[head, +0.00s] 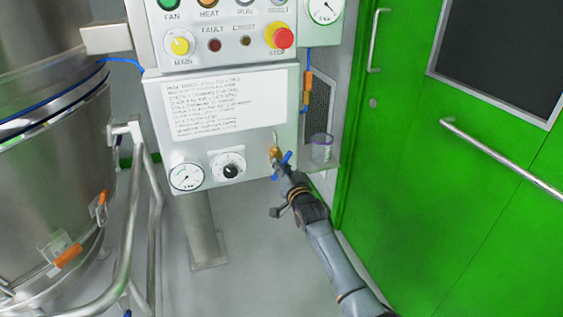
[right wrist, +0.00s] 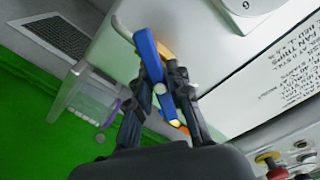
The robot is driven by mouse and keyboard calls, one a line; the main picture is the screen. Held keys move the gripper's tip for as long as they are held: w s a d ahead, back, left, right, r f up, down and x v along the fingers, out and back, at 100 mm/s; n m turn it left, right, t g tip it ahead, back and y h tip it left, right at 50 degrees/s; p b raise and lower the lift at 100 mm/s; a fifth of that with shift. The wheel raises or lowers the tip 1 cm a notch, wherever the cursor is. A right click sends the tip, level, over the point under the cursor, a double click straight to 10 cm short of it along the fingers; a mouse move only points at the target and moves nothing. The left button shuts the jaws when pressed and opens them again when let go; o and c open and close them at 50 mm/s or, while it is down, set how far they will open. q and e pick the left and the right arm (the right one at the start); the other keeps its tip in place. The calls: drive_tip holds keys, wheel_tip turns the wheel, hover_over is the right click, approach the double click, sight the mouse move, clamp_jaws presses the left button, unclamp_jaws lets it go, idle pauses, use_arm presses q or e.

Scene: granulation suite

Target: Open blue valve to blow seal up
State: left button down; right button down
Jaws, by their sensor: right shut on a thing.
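The blue valve (head: 284,160) is a small blue handle on a brass fitting (head: 275,152) at the lower right of the control panel (head: 235,150). My right gripper (head: 283,170) reaches it from below right and is shut on the handle. In the right wrist view the blue handle (right wrist: 146,52) lies between the fingers of my right gripper (right wrist: 162,85), its long bar running at a slant across them. The fingers hide part of it. The steel vessel (head: 50,200) with a dark seal line near its top stands at the left. My left gripper is not in view.
A clear jar (head: 322,147) stands on a small shelf just right of the valve. A dial gauge (head: 186,177) and a black knob (head: 228,167) sit left of it. A green door (head: 460,160) with steel handles fills the right. A tubular steel frame (head: 130,230) stands beside the vessel.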

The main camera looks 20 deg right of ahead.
drive_tip(key=n+p, duration=0.1)
drive_tip(key=n, duration=0.2)
drive_tip(key=shift+n, duration=0.3)
use_arm(q)
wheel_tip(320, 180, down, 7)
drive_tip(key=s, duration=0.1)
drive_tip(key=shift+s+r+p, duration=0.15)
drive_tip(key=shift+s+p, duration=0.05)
drive_tip(key=shift+p, duration=0.1)
use_arm(e)
drive_tip(key=shift+n, duration=1.3)
drive_tip(key=c, duration=1.2)
unclamp_jaws()
drive_tip(key=shift+s, duration=0.1)
drive_tip(key=s, duration=1.2)
drive_tip(key=shift+d, duration=0.2)
drive_tip(key=shift+w, duration=0.1)
